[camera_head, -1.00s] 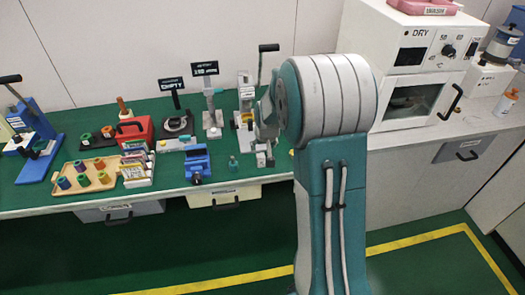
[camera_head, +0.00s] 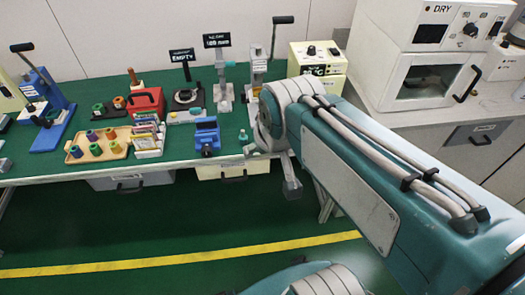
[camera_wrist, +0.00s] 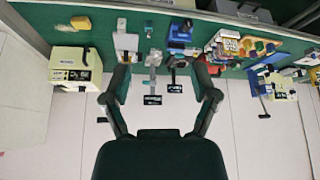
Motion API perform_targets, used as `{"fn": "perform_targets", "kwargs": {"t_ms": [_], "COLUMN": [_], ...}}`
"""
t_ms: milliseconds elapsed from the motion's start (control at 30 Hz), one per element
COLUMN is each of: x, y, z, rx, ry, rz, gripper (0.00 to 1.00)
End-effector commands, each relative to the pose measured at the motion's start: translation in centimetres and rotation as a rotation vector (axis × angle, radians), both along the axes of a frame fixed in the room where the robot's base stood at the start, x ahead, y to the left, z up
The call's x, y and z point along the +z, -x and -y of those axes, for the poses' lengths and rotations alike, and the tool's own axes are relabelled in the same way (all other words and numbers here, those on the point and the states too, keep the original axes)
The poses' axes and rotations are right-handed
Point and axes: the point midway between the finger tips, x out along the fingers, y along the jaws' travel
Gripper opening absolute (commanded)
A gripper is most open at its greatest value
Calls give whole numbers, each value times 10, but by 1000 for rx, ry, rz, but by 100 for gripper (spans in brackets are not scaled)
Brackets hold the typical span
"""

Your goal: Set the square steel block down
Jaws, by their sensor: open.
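My gripper (camera_wrist: 163,82) is open in the wrist view, its two dark fingers spread wide with nothing held between them. It faces the green bench, which shows upside down there. In the head view my arm covers part of the bench's right side, and the fingers are not clear. I cannot pick out the square steel block for certain in either view. A grey stand with a dark sign (camera_wrist: 153,99) shows between the fingers, beyond them. A pale lever press (camera_wrist: 126,42) stands beside it, and also shows in the head view (camera_head: 258,72).
The green bench (camera_head: 75,172) also holds a blue vise (camera_head: 207,136), a small teal bottle (camera_head: 243,136), a red box (camera_head: 146,102), a wooden spool tray (camera_head: 73,157) and a cream dial box (camera_head: 317,60). A white oven (camera_head: 420,80) stands right. The floor in front is clear.

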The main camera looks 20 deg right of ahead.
Motion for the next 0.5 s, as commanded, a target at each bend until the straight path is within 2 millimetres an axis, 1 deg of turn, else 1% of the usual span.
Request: {"fn": "perform_targets", "kwargs": {"t_ms": [33, 100, 200, 300, 500], "x": [2, 2, 1, 0, 0], "y": [14, 30, 43, 48, 48], "z": [-4, -8, -11, -12, -12], "rx": [13, 26, 37, 42, 41], "ry": [0, 0, 1, 1, 0], "rz": [11, 14, 15, 15, 14], "gripper": [77, 77, 77, 77, 77]}}
